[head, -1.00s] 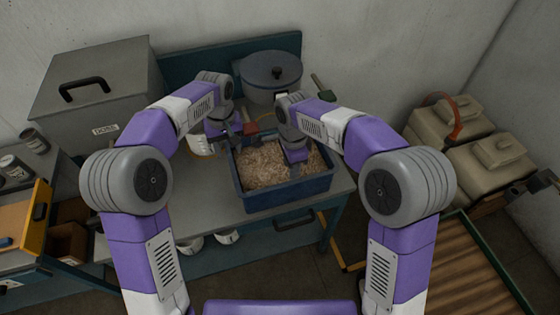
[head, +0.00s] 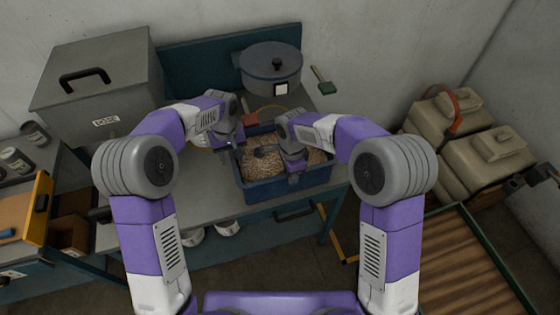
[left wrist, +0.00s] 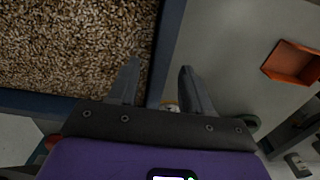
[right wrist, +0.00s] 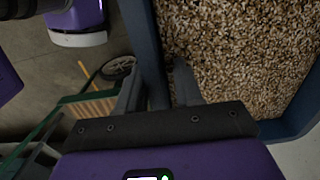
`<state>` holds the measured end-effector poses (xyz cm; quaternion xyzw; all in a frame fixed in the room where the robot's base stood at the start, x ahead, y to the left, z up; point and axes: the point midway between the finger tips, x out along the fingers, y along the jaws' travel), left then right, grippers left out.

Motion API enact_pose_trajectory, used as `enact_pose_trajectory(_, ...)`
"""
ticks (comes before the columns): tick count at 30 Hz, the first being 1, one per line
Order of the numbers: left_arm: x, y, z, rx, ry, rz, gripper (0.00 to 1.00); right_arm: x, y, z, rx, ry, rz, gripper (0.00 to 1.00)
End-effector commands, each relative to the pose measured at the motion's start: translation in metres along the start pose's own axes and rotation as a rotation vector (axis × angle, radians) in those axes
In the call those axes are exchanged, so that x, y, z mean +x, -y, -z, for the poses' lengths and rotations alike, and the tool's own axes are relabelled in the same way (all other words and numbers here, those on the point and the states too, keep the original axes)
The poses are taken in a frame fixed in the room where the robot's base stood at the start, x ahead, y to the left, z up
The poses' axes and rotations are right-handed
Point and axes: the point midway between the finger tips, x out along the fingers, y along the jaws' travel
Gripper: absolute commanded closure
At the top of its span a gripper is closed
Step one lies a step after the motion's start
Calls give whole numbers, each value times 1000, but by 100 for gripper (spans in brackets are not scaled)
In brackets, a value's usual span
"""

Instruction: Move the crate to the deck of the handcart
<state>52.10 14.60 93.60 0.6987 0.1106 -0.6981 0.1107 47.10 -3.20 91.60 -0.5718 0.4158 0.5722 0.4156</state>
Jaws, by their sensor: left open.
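The crate (head: 285,190) is a blue open box filled with tan pellets, standing on the grey bench top. My left gripper (head: 238,146) is at its left side. In the left wrist view the open left fingers (left wrist: 158,85) stand on either side of a crate wall (left wrist: 172,35). The handcart's slatted wooden deck (head: 465,265), edged in green, is at lower right and looks empty.
Beige canisters (head: 470,140) stand behind the handcart.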

Motion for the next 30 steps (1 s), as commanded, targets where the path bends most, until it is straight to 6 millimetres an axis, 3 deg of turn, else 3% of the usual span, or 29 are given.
enact_pose_trajectory(6, 0, 0, 0, 0, 0, 0, 53, 0, 0, 0, 0, 0, 0, 66)
enact_pose_trajectory(12, 0, 0, 0, 0, 0, 0, 83, 0, 0, 0, 0, 0, 0, 97)
enact_pose_trajectory(15, 0, 0, 0, 0, 0, 0, 99, 0, 0, 0, 0, 0, 0, 100)
enact_pose_trajectory(30, 0, 0, 0, 0, 0, 0, 100, 0, 0, 0, 0, 0, 1, 100)
